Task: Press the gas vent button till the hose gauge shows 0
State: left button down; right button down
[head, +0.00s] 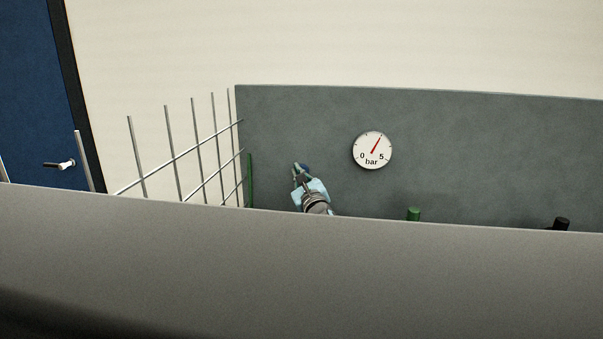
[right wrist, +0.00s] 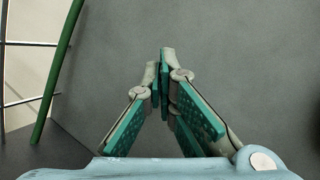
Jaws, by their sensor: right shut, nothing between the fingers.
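The round white hose gauge (head: 372,150) is on a grey panel, marked 0, 5 and bar. Its red needle points up and slightly right, between 0 and 5, past the middle. My right gripper (head: 297,170) is in front of the panel, left of and a little below the gauge. In the right wrist view its fingers (right wrist: 165,58) are shut together with nothing between them, and grey surface lies beyond. My left gripper is not in view.
The grey panel (head: 460,150) spans the back. A metal rail fence (head: 170,160) and a green pole (head: 250,180) stand left; the pole also shows in the right wrist view (right wrist: 58,75). A green stub (head: 413,214) and black stub (head: 562,223) are right. A broad grey surface hides the foreground.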

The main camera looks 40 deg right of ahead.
jog(key=shift+d, duration=0.1)
dwell(0.4)
jog(key=shift+w+d, duration=0.25)
jog(key=shift+w, duration=0.05)
jog(key=shift+w+d, duration=0.2)
jog(key=shift+d, duration=0.15)
dwell(0.6)
jog(key=shift+a, duration=0.1)
jog(key=shift+s+a+p, duration=0.3)
jog(key=shift+s+a, duration=0.2)
jog(key=shift+a, duration=0.05)
